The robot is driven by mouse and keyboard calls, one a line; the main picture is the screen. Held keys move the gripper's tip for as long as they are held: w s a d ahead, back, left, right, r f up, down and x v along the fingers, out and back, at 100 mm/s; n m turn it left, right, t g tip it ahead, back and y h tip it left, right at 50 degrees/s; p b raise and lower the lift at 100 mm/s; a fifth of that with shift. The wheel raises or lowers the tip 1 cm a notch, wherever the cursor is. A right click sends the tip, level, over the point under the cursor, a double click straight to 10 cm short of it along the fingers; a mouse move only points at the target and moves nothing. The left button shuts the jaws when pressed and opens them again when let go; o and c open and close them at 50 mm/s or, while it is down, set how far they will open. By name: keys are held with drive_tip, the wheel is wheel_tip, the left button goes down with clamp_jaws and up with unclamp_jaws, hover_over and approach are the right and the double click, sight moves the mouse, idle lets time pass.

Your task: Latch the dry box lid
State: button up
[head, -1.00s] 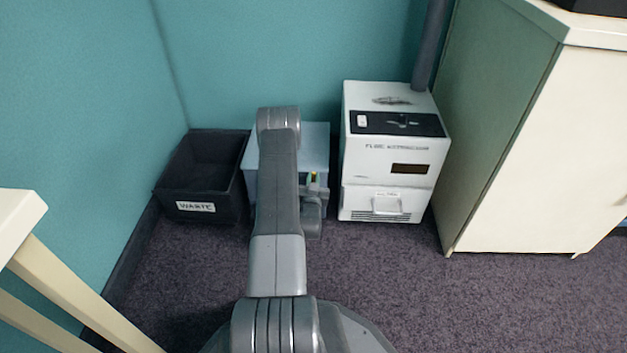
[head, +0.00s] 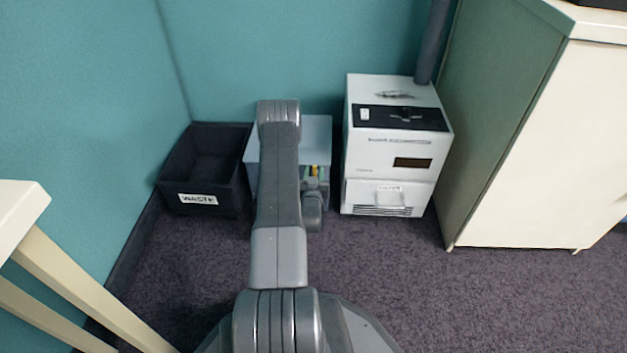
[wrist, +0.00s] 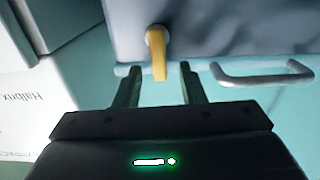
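The dry box (head: 319,130) is a pale blue-grey box on the floor in the head view, partly hidden behind my arm. In the wrist view, its grey-blue face (wrist: 215,30) fills the top, with a pale teal strip along the edge. A yellow latch lever (wrist: 157,52) sticks out from that face across the strip. A grey bar handle (wrist: 262,78) is to its right. My gripper (wrist: 159,84) is open, its two dark fingers apart on either side of the lever's end. I see no contact. A small yellow patch shows beside my wrist in the head view.
A black waste bin (head: 197,197) stands left of the dry box. A white machine (head: 390,165) with a pipe stands close on its right. A cream cabinet (head: 540,150) is further right, a table (head: 20,215) at left. The carpet at front right is clear.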

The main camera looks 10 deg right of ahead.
drive_tip(key=p+v, duration=0.4)
drive_tip(key=v, duration=0.9)
drive_tip(key=shift+s, duration=0.3)
drive_tip(key=shift+w+a, duration=0.1)
drive_tip(key=b+x, duration=0.4)
drive_tip(key=x, duration=0.9)
drive_tip(key=shift+w, duration=0.35)
drive_tip(key=shift+d+m, duration=0.25)
drive_tip(key=shift+m, duration=0.15)
